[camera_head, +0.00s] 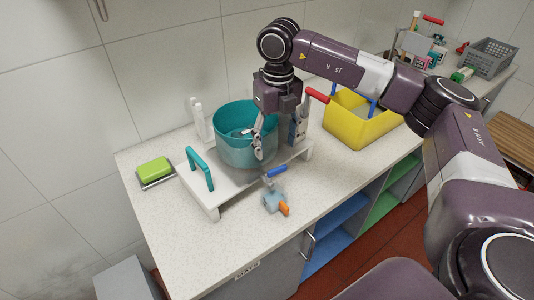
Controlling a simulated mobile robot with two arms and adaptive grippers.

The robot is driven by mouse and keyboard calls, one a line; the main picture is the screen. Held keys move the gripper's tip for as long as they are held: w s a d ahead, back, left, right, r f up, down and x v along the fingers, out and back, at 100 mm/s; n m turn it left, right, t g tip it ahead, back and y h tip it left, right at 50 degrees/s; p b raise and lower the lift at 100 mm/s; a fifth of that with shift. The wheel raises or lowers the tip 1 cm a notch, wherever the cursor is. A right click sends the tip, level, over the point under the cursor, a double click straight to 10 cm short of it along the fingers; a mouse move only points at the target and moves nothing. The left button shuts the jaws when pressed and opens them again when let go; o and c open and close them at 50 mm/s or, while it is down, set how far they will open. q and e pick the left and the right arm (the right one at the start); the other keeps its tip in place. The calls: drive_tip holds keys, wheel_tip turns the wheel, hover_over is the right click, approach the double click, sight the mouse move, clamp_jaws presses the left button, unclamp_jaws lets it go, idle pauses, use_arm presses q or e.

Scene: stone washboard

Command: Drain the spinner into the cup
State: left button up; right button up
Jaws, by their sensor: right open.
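The spinner is a teal tub (232,118) on a white stand (208,199) with a teal side handle (200,169). A blue lever (276,172) shows low at its front right. A small pale-blue vessel with an orange part, apparently the cup (271,202), stands on the counter below and close to this lever; exact alignment under an outlet is unclear. My right gripper (258,146) points down at the tub's front-right side, open, with nothing visible between its fingers. It hides part of the tub's rim. Whether it touches the tub is unclear. My left gripper is out of view.
A green sponge (154,168) lies on a small tray at the left. A red handle (317,95) is close to my right wrist. A yellow basin (350,127) stands right of the spinner. Bottles and a grey crate (487,58) are farther back. The front-left counter is clear.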

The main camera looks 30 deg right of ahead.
sight(277, 168)
drive_tip(key=shift+s+d+f, duration=0.1)
drive_tip(key=shift+s+d, duration=0.1)
drive_tip(key=shift+s, duration=0.1)
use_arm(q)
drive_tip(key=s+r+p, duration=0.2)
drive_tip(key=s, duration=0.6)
use_arm(e)
drive_tip(key=f, duration=0.6)
drive_tip(key=shift+s+a+f+p, duration=0.1)
drive_tip(key=shift+s+f+p, duration=0.2)
drive_tip(key=shift+s+f, duration=0.1)
drive_tip(key=c, duration=1.1)
drive_tip(key=shift+w+f+n+b, duration=0.25)
drive_tip(key=shift+n+b, duration=0.25)
drive_tip(key=shift+b, duration=0.3)
drive_tip(key=shift+c, duration=0.3)
drive_tip(key=shift+r+n+b, duration=0.1)
drive_tip(key=shift+n+b, duration=0.45)
drive_tip(key=shift+n, duration=0.05)
drive_tip(key=shift+r, duration=0.15)
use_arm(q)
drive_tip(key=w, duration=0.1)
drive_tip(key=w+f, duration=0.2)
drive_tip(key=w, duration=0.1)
